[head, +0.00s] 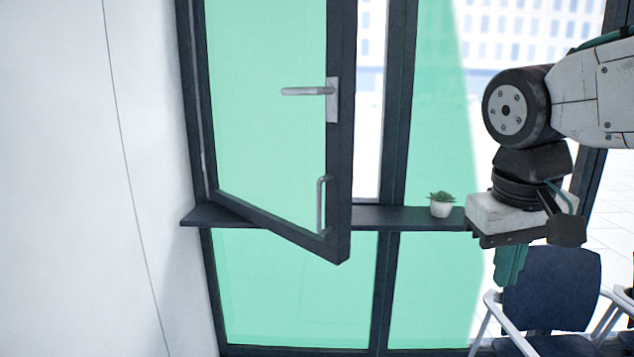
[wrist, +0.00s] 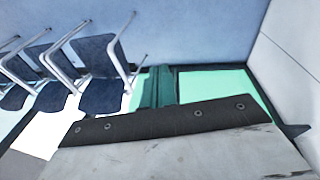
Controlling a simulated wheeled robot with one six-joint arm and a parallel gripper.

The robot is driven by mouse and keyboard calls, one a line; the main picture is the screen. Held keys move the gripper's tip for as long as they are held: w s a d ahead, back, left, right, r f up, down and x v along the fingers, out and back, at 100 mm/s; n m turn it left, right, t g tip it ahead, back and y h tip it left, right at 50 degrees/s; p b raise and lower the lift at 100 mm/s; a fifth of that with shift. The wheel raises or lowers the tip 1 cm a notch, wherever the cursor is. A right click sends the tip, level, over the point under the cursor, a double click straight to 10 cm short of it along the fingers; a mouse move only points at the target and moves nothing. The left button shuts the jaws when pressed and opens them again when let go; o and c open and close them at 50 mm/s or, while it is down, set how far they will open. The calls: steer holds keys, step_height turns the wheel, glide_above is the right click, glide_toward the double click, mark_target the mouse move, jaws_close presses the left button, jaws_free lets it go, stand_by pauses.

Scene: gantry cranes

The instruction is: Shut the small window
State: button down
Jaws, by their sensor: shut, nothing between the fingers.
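The small window (head: 265,110) stands ajar in the head view. Its dark-framed green pane is hinged at the left, and its right edge is swung out toward me, with a gap to the fixed frame (head: 397,110). A silver lever handle (head: 310,91) points left, level, on the right stile. A silver pull bar (head: 321,205) sits lower on the same side. My gripper (head: 510,275) hangs to the right of the window, apart from it, fingers down and shut on nothing. Its teal fingers also show in the wrist view (wrist: 157,90); the window sash cannot be made out there.
A dark sill (head: 375,217) runs behind the sash and bears a small potted plant (head: 441,206). A blue chair (head: 551,288) stands below and behind my gripper. Several chairs (wrist: 100,75) show in the wrist view. A white wall (head: 90,180) closes off the left.

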steer(key=w+a+r+t+h, duration=0.1)
steer(key=w+a+r, duration=0.3)
steer(key=w+a, duration=0.4)
steer(key=w+a+r+t+h, duration=0.1)
steer(key=w+a+r, duration=0.4)
steer(key=w, duration=0.5)
steer(key=w+a+t+h, duration=0.1)
steer(key=w+a, duration=0.3)
steer(key=a, duration=0.7)
steer(key=w+a+t, duration=0.1)
steer(key=w+a, duration=0.4)
steer(key=a, duration=0.5)
steer(key=d+r+x, duration=0.1)
steer(key=d+x, duration=0.1)
steer(key=x, duration=0.9)
steer(key=shift+w+d+f+n, duration=0.2)
steer(key=shift+d+n, duration=0.1)
steer(key=shift+d, duration=0.15)
